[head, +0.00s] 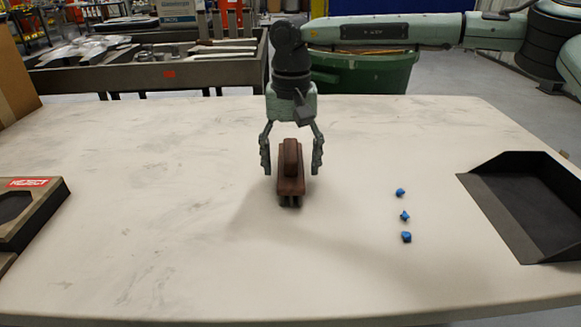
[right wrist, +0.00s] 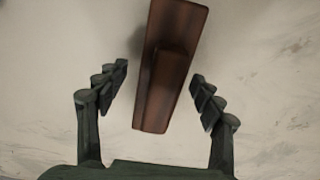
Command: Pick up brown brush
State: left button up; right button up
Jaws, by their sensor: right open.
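The brown brush (head: 291,172) lies on the pale table in the middle of the head view, its long side running away from me. Its raised handle faces up. My right gripper (head: 291,160) points down over it, with one finger on each side and a gap to the brush on both sides. In the right wrist view the brush (right wrist: 168,65) extends from between the fingertips to the top edge, slightly tilted. The right gripper (right wrist: 160,90) is open and empty there. My left gripper does not show.
Three small blue pieces (head: 404,216) lie on the table right of the brush. A black dustpan-like tray (head: 485,200) sits at the right edge. The table (head: 150,230) between is clear.

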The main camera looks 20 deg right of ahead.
jog(key=shift+f, duration=0.75)
jog(key=c, duration=1.4)
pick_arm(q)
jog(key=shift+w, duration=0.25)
pick_arm(e)
jog(key=shift+r, duration=0.15)
